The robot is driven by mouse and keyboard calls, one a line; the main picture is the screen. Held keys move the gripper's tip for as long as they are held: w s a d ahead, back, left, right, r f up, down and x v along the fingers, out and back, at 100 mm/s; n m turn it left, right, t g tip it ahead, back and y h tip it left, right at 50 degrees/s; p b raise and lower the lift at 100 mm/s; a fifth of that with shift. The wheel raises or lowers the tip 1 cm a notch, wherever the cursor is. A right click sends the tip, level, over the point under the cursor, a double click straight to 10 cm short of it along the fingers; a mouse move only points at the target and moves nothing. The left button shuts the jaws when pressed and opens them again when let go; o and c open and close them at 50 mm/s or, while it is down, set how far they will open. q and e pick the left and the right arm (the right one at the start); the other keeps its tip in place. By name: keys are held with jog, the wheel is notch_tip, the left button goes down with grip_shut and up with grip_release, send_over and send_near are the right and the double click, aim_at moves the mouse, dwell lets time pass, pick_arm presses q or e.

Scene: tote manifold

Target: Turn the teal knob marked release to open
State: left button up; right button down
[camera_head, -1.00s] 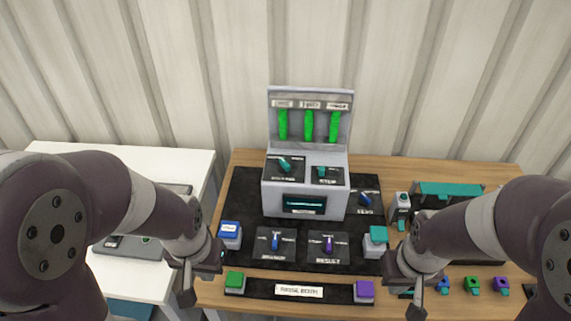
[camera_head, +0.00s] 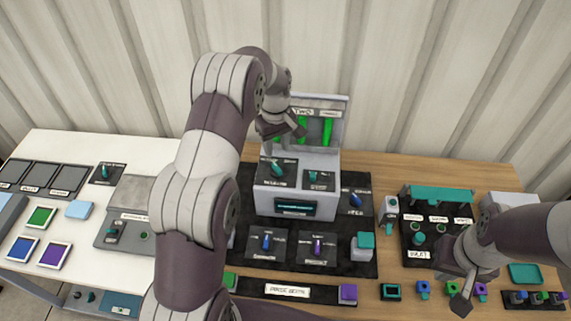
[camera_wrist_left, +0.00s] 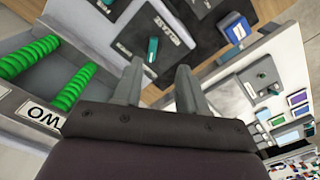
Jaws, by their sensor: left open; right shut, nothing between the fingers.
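The grey manifold box (camera_head: 297,205) stands on a black mat, with two teal knobs on black plates on its top. The left teal knob (camera_head: 278,170) has a label too blurred to read surely; the right teal knob (camera_head: 313,177) is beside it. My left gripper (camera_head: 284,145) is open above and behind the left knob. In the left wrist view this knob (camera_wrist_left: 152,50) shows just beyond the gap between the open fingers (camera_wrist_left: 160,68), apart from them. My right gripper (camera_head: 462,302) is shut and empty at the front right, over the table's front area.
An upright back panel with green tubes (camera_head: 327,131) rises close behind the left gripper. Blue (camera_head: 267,242) and purple (camera_head: 317,244) knobs sit in front of the box. A teal-topped rack (camera_head: 440,194) stands right. A white table (camera_head: 70,150) is at left.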

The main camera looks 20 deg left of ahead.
aim_at(280, 171)
pick_arm(q)
jog(key=f+p, duration=0.1)
jog(key=f, duration=0.1)
jog(key=w+f+p, duration=0.1)
jog(key=f, duration=0.2)
jog(key=d+f+p, duration=0.1)
jog(key=f, duration=0.1)
jog(key=shift+w+f, duration=0.25)
jog(key=shift+f, duration=0.15)
jog(key=shift+s+a+f+p, duration=0.15)
jog(key=shift+f+p, duration=0.45)
jog(key=shift+f, duration=0.65)
jog(key=shift+s+a+f, duration=0.2)
jog(key=shift+s+f, duration=0.1)
jog(key=shift+f, duration=0.1)
jog(key=shift+w+d+f, duration=0.2)
jog(key=shift+w+f, duration=0.05)
jog(key=shift+w, duration=0.1)
jog(key=c, duration=0.6)
jog(key=shift+a, duration=0.15)
grip_shut()
pick_arm(e)
jog(key=r, duration=0.2)
jog(key=w+r, duration=0.1)
jog(key=r, duration=0.1)
jog(key=shift+w+d+r, duration=0.1)
jog(key=shift+d+r, duration=0.1)
jog(key=shift+r, duration=0.1)
